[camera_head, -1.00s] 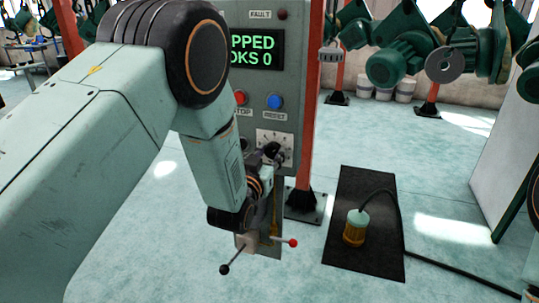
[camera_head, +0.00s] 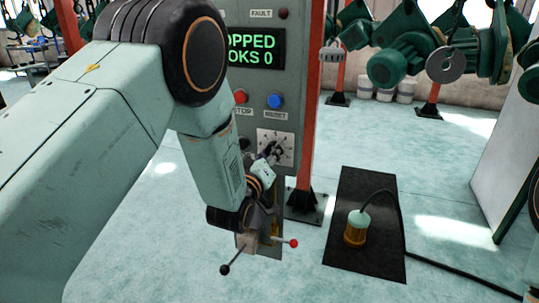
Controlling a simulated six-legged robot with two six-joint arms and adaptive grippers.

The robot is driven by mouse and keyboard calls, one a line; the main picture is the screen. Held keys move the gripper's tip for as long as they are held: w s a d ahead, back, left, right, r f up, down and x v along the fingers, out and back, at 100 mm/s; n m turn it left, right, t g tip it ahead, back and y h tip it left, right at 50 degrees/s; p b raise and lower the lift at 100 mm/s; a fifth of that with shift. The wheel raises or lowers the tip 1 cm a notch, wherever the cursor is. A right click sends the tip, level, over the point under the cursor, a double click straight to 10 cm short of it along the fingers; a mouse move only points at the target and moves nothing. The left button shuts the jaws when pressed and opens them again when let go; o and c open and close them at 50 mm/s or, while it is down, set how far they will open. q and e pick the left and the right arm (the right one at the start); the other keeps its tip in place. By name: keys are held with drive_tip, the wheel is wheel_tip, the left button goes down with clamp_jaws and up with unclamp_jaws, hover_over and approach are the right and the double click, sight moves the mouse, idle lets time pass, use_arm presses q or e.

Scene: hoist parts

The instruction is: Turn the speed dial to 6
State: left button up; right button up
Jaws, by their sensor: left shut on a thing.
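The speed dial has a pale square scale plate (camera_head: 285,138) on the grey control panel (camera_head: 295,60), below the stop and reset buttons. My left gripper (camera_head: 273,153) is at the plate, shut on the dial's dark knob. The gripper and wrist cover the knob and the left part of the scale, and the numbers are too small to read. My left arm comes in from the left and hides the panel's left side. My right gripper is not in view.
A red stop button (camera_head: 240,97) and a blue reset button (camera_head: 275,101) sit just above the dial. A lever with a red ball (camera_head: 294,243) and a black ball (camera_head: 224,270) stands below. Green hoists (camera_head: 400,60) hang at right.

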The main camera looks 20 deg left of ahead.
use_arm(q)
drive_tip(key=shift+n, duration=0.5)
drive_tip(key=o, duration=1.2)
drive_tip(key=shift+c, duration=0.2)
drive_tip(key=s, duration=1.2)
drive_tip(key=shift+a, duration=0.2)
